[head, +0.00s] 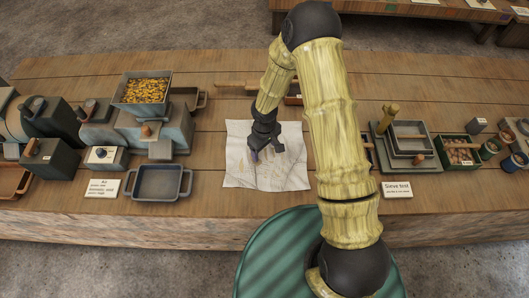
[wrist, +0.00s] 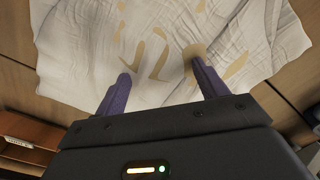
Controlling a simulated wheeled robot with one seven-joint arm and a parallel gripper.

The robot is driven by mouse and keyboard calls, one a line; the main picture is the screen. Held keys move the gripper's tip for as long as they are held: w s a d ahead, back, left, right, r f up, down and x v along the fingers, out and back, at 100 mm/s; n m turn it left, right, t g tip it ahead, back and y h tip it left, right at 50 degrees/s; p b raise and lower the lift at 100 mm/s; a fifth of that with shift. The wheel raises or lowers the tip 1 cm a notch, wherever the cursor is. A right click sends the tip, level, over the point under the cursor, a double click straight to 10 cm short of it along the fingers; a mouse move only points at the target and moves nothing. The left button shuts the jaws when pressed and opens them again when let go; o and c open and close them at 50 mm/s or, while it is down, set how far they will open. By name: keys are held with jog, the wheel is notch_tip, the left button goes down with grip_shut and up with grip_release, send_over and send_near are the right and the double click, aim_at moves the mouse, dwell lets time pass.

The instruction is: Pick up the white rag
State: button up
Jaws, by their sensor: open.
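The white rag (head: 278,172) lies spread flat on the wooden table, with tan stains and creases. It also fills the upper part of the wrist view (wrist: 100,50). My gripper (head: 265,154) is over the rag's upper middle in the head view. In the wrist view its two purple fingers (wrist: 160,72) are apart, with rag visible between them and nothing held. I cannot tell whether the fingertips touch the cloth. My arm hides part of the rag's right side in the head view.
A grey tray (head: 158,183) and a machine with a hopper (head: 142,88) of yellow-brown pieces stand left. A sieve set (head: 408,140) and a green box (head: 459,150) stand right. A sign (head: 397,190) is near the front edge. Bare wood lies left of the rag.

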jog(key=shift+s+f, duration=0.1)
jog(key=shift+f, duration=0.05)
grip_shut()
dwell(0.4)
notch_tip(320, 180, up, 12)
jog(key=p, duration=0.9)
jog(key=shift+p, duration=0.3)
notch_tip(320, 180, up, 9)
jog(key=p, duration=0.7)
